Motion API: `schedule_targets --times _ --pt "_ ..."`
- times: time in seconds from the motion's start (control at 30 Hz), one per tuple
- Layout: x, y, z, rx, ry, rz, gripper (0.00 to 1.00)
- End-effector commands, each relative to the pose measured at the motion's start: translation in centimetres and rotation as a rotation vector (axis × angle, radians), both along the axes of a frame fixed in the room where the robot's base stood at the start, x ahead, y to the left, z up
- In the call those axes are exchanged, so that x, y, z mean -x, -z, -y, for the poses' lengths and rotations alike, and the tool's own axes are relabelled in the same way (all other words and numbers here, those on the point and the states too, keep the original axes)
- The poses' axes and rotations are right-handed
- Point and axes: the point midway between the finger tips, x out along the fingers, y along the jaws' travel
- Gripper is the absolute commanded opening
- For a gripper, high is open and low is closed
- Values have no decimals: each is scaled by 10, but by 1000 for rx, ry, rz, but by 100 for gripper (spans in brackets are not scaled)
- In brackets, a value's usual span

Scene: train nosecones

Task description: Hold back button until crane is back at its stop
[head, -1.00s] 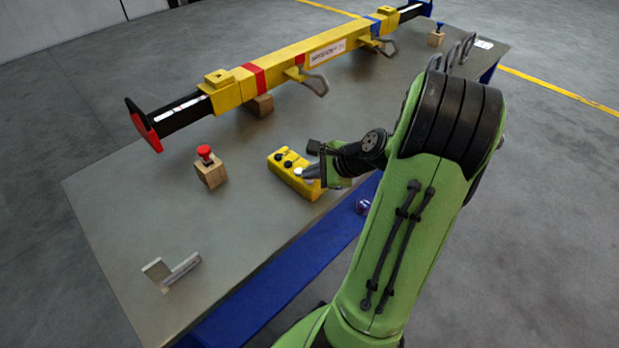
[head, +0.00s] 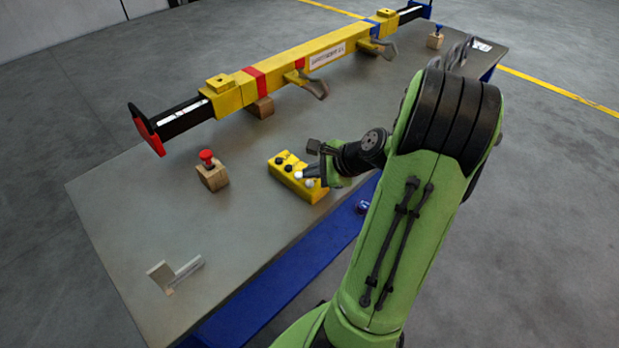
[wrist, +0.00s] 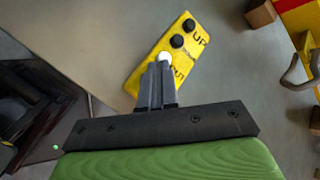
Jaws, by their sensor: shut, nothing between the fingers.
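A yellow button box (head: 285,172) lies on the grey table, with two black buttons (head: 283,157) and two white buttons (head: 298,175). The wrist view shows the box (wrist: 150,70) with "UP" and partly hidden lettering, and one white button (wrist: 165,57) just beyond my fingertips. My gripper (head: 304,172) is shut and empty, its fingertips over the white-button end of the box. I cannot tell if they touch a button. The fingers hide part of this end in the wrist view. A long yellow beam (head: 285,70) with red and blue bands and hooks rests behind the box.
A red button on a wooden block (head: 212,176) stands left of the box. A small metal bracket (head: 175,276) is at the front left. A blue-topped block (head: 435,38) stands at the far right. The table front between bracket and box is clear.

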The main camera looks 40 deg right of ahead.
Motion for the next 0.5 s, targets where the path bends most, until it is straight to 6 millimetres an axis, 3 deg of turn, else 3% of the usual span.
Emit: schedule_targets --times 0.27,0.5 --pt "0 0 0 0 0 0 0" --pt "0 -22 0 0 0 0 0"
